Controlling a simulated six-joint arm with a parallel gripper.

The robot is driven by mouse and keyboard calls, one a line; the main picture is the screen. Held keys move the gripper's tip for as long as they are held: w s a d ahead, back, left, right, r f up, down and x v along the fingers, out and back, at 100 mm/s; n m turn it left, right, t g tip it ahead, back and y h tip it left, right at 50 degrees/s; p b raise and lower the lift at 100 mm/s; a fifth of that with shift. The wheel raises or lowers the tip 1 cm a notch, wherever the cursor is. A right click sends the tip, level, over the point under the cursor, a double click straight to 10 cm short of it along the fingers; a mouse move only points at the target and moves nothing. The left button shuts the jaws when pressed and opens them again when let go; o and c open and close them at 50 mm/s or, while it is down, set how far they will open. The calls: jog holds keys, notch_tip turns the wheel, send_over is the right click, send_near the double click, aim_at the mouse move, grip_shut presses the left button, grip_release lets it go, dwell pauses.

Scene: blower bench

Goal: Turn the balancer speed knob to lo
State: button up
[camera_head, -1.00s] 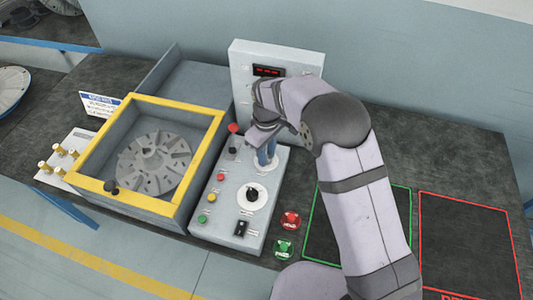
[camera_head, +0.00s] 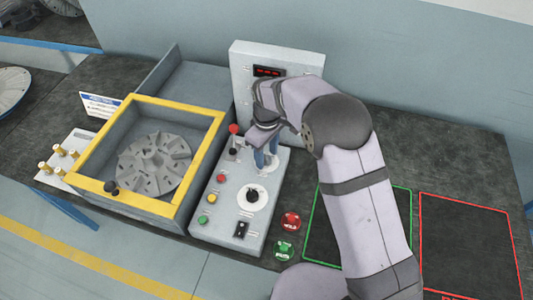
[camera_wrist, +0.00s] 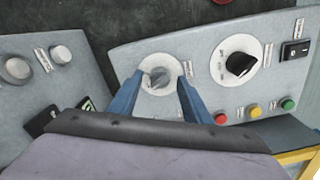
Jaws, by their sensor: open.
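A grey knob (camera_wrist: 158,77) on a round white dial sits on the sloped control panel (camera_head: 222,215). A black knob (camera_wrist: 241,65) on a larger white dial is beside it; it also shows in the head view (camera_head: 252,195). The labels are too small to read, so I cannot tell which one is named balancer speed. My gripper (camera_wrist: 160,84) has its blue fingers apart, one on each side of the grey knob; contact is unclear. In the head view my gripper (camera_head: 265,157) points down at the panel's upper part, and the grey knob is mostly hidden behind it.
Red, yellow and green buttons (camera_head: 212,198) and a black rocker switch (camera_head: 241,230) share the panel. A yellow-rimmed box (camera_head: 215,135) with a slotted rotor (camera_head: 155,163) stands left. A box with a red display (camera_head: 268,71) stands behind. Red and green push buttons (camera_head: 290,221) lie right.

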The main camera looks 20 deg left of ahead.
aim_at(266, 156)
jog(key=shift+r+b, duration=1.05)
jog(key=shift+r, duration=2.5)
jog(key=s+d+r+m, duration=0.25)
jog(key=d+m, duration=0.35)
jog(key=d, duration=1)
jog(key=s+d+f+m, duration=0.2)
jog(key=s+d+m, duration=0.1)
jog(key=s+d, duration=0.4)
jog(key=s+d+f+m, duration=0.1)
jog(key=s+d+m, duration=0.3)
jog(key=s+d, duration=0.3)
jog(key=shift+s+f+m, duration=0.3)
jog(key=shift+s+f, duration=0.1)
jog(key=shift+s, duration=0.65)
